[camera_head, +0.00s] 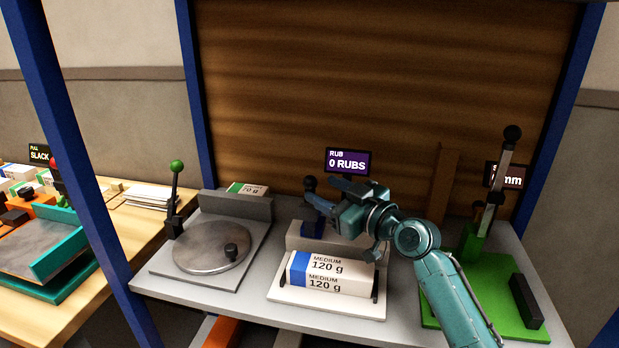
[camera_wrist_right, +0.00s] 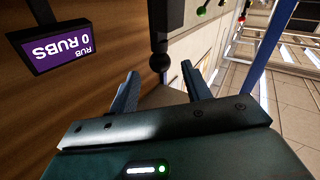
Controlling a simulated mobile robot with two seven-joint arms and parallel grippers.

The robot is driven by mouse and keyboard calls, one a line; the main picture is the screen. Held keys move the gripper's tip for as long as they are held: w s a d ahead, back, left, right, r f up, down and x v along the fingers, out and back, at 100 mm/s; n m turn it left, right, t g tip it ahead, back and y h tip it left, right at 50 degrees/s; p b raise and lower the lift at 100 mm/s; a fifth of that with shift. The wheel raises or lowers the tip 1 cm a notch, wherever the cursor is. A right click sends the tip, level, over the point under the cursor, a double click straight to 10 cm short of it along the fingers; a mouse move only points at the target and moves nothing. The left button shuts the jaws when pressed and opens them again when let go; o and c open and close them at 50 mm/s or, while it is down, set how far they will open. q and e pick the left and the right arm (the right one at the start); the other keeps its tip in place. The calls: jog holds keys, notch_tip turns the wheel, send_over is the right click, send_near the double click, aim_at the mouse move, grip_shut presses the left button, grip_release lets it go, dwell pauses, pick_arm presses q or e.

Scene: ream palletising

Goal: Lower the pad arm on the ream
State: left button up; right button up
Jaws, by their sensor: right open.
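The ream (camera_head: 327,273), white with a blue end and marked MEDIUM 120 g, lies on a white base in the middle of the bench. A grey block (camera_head: 300,238) stands behind it. The pad arm's black ball knob (camera_head: 310,183) is raised above a blue part behind the ream. My right gripper (camera_head: 327,193) is open beside the knob. In the right wrist view the knob (camera_wrist_right: 160,62) on its dark rod shows between the two open fingers (camera_wrist_right: 160,72); I cannot tell whether they touch it. My gripper hides much of the pad arm. My left gripper is out of view.
A purple display (camera_head: 347,162) reading 0 RUBS is behind my gripper. A round metal plate station (camera_head: 212,250) with a green-knobbed lever is left. A green station (camera_head: 505,290) with a tall black-knobbed lever is right. Blue posts frame the bench.

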aim_at(315, 186)
jog(key=shift+x, duration=2.65)
jog(key=shift+c, duration=0.2)
grip_shut()
